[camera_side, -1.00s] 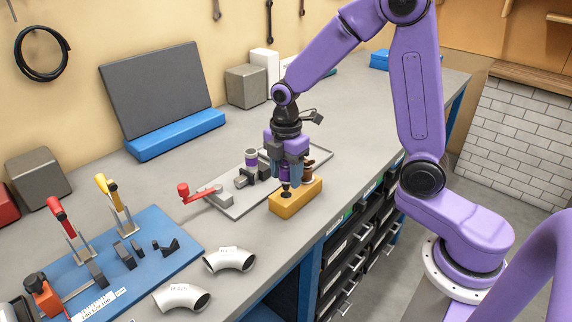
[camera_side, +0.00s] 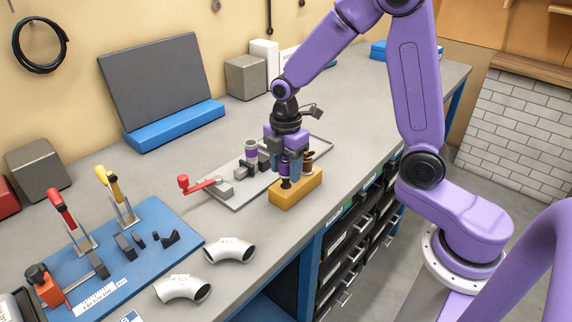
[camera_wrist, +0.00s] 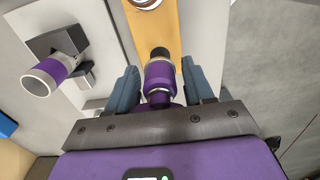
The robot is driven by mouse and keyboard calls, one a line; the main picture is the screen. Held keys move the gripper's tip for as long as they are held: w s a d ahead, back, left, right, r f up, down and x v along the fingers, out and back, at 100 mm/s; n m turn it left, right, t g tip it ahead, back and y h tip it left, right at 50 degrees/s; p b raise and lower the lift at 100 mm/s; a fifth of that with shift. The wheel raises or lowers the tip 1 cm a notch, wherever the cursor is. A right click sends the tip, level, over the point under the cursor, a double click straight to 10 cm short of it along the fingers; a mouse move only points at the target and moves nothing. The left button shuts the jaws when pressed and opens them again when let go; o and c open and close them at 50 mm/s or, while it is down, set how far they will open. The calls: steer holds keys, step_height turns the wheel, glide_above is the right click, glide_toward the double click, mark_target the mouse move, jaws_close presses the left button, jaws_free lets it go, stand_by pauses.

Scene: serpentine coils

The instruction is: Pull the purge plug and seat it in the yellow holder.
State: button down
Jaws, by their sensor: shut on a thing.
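My gripper (camera_side: 287,162) is shut on the purge plug, a purple-banded piece with metal rings and a black tip. The plug (camera_wrist: 160,78) stands between the two blue-grey fingers in the wrist view. The yellow holder (camera_side: 298,195) is a block near the front edge of the bench. My gripper is right above its left part, and the plug (camera_side: 285,169) points down with its black tip at the holder's top. I cannot tell how deep the tip sits. The holder also shows as a yellow strip in the wrist view (camera_wrist: 184,22).
A brown stepped piece (camera_side: 308,158) stands close right of my fingers. Behind is a grey plate with a purple-banded fitting (camera_side: 251,150) and a red-handled lever (camera_side: 198,185). Two metal elbows (camera_side: 230,250) and a blue clamp board (camera_side: 150,235) lie left. Bench between is clear.

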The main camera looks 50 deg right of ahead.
mark_target(286, 177)
steer(key=shift+f, duration=1)
steer(key=shift+f, duration=0.6)
